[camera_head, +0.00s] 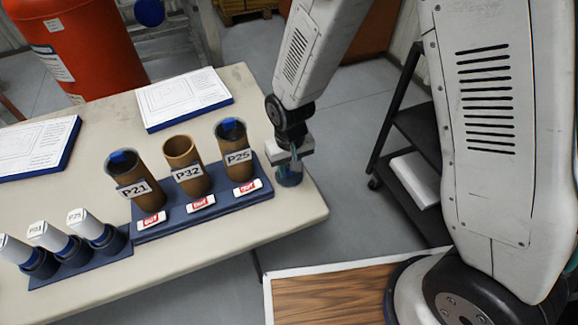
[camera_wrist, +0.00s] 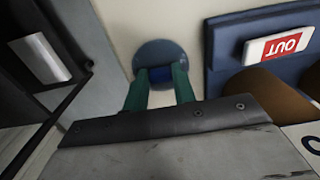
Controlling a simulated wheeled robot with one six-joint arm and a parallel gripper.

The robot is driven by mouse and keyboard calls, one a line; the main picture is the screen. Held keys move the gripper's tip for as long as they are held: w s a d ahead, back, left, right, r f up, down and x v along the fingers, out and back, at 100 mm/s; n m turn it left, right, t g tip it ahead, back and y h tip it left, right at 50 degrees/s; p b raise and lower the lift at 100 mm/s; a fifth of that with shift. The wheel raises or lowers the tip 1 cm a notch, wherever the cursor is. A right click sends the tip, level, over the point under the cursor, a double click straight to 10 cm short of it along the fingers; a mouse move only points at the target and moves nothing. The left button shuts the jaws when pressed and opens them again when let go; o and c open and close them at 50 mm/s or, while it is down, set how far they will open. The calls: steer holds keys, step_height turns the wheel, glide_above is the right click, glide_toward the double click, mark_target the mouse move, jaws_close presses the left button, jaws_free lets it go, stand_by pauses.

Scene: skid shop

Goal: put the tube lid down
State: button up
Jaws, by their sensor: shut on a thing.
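My gripper (camera_head: 291,161) is over the right end of the cream table (camera_head: 262,216), shut on the small blue knob of the tube lid (camera_head: 289,178). In the wrist view the lid (camera_wrist: 158,51) is a round blue-grey disc, with its knob between my green fingers (camera_wrist: 160,80). I cannot tell whether the lid touches the table top. Left of it, tube P32 (camera_head: 183,163) stands open in the blue rack (camera_head: 214,204). Tubes P21 (camera_head: 133,177) and P25 (camera_head: 237,151) beside it wear dark lids with blue knobs.
Red "OUT" tags (camera_head: 247,187) lie along the rack's front. Smaller white-topped tubes stand in a second blue rack (camera_head: 84,266) at left. A printed board (camera_head: 184,98) lies behind the tubes. A dark shelf cart (camera_head: 412,150) stands right of the table, across open floor.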

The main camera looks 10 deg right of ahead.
steer(key=shift+f, duration=0.1)
steer(key=o, duration=0.9)
steer(key=shift+o, duration=0.2)
step_height(320, 180, up, 12)
steer(key=s+d+r+m, duration=0.1)
steer(key=s+d+r, duration=0.2)
steer(key=d+r, duration=0.35)
steer(key=s+d+r+m, duration=0.1)
steer(key=s+d+r, duration=0.2)
steer(key=d+r, duration=0.35)
steer(key=s+d+r, duration=0.3)
steer(key=s+d, duration=0.1)
steer(key=s, duration=0.2)
steer(key=s+d+r+m+t, duration=0.1)
steer(key=s+d+r, duration=0.2)
steer(key=s, duration=0.4)
steer(key=shift+s+d+r, duration=0.25)
steer(key=shift+s+d, duration=0.05)
steer(key=shift+d, duration=0.05)
